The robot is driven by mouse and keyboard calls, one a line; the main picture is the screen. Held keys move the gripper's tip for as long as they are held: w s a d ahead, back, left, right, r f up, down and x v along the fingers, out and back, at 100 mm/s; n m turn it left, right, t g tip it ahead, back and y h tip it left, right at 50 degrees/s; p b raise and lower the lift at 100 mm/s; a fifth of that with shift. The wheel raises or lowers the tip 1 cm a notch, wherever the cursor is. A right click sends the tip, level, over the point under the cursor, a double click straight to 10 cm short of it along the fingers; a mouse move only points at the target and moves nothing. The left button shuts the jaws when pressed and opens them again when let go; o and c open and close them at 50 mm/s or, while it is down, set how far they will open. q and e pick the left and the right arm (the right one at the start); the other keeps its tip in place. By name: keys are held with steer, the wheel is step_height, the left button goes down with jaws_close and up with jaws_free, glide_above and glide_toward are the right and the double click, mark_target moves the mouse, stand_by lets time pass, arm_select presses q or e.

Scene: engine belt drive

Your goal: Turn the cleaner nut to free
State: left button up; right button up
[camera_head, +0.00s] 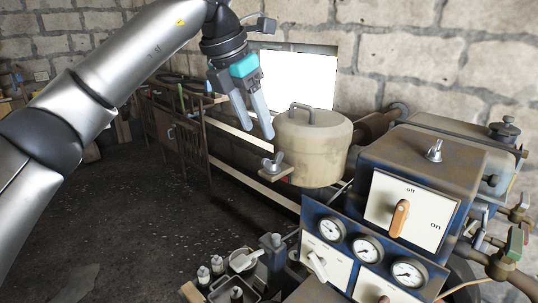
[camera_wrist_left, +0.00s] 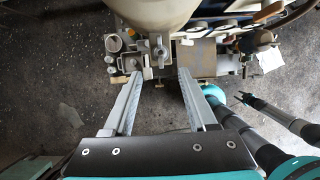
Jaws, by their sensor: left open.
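The cleaner is a beige drum (camera_head: 312,148) with a bar handle on its lid. A grey wing nut (camera_head: 272,163), which looks like the cleaner nut, sits on a small bracket at the drum's left side. In the left wrist view the nut (camera_wrist_left: 160,50) shows just beyond and between my fingertips. My left gripper (camera_head: 256,136) points down, open and empty, above and slightly left of the nut, apart from it. Its two fingers also show in the left wrist view (camera_wrist_left: 159,74). My right gripper (camera_wrist_left: 242,97) is small at the right of that view, away from the nut.
A blue control box (camera_head: 420,165) with an off/on lever and several gauges (camera_head: 367,249) stands right of the drum. Another wing fitting (camera_head: 435,150) is on its top. A tray of bottles (camera_head: 235,285) sits below. The floor at left is open.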

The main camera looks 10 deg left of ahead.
mark_target(272, 163)
arm_select(q)
steer(key=x, duration=0.9)
steer(key=shift+d+p, duration=0.1)
steer(key=shift+p, duration=0.3)
jaws_close()
